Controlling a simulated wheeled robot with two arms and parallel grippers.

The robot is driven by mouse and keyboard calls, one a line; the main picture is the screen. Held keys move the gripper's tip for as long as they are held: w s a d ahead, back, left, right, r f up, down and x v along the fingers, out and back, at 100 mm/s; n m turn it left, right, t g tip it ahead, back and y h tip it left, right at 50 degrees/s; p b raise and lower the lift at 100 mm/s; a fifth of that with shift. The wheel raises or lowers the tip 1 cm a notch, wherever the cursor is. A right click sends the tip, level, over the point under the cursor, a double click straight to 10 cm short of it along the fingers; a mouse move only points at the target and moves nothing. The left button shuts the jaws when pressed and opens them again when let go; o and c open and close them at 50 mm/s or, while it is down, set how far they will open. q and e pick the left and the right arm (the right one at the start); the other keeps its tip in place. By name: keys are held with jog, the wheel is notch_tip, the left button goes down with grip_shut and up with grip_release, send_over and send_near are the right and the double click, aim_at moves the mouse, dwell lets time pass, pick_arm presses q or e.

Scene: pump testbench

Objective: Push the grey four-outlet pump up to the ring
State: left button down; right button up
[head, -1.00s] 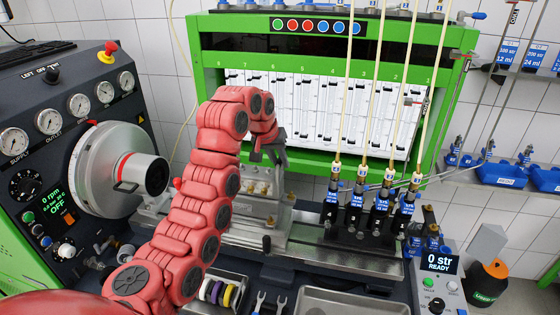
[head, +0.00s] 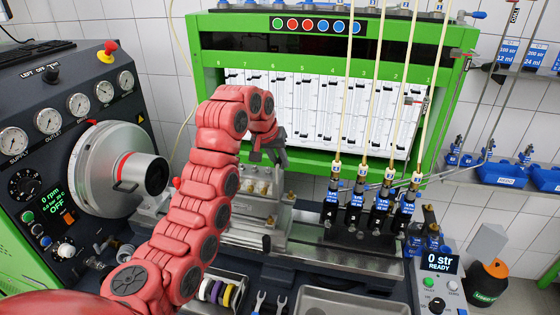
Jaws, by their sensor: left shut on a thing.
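The grey pump (head: 262,208) with brass outlets on its top stands on the bench bed, right of the big grey drive wheel (head: 95,180). My left arm hides its left part. The wheel's hub carries a red-marked ring (head: 124,171), facing right; a gap shows between hub and pump, partly covered by my arm. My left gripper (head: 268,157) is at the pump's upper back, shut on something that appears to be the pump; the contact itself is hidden. My right gripper is not in view.
Several injectors (head: 370,210) with yellow lines stand on a black block right of the pump. A green-framed measuring panel (head: 325,100) is behind. A grey tray (head: 345,302) and coloured rings (head: 217,292) lie in front. Metal bed (head: 310,250) is bare at the front.

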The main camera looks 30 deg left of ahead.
pick_arm(q)
jog(key=shift+a, duration=0.25)
jog(key=shift+s+a, duration=0.35)
jog(key=shift+a, duration=0.6)
jog(key=shift+a+r, duration=0.1)
jog(key=shift+s+a+p, duration=0.2)
jog(key=shift+a+p, duration=0.15)
jog(key=shift+a, duration=0.85)
jog(key=shift+s+a, duration=0.25)
jog(key=shift+a, duration=0.6)
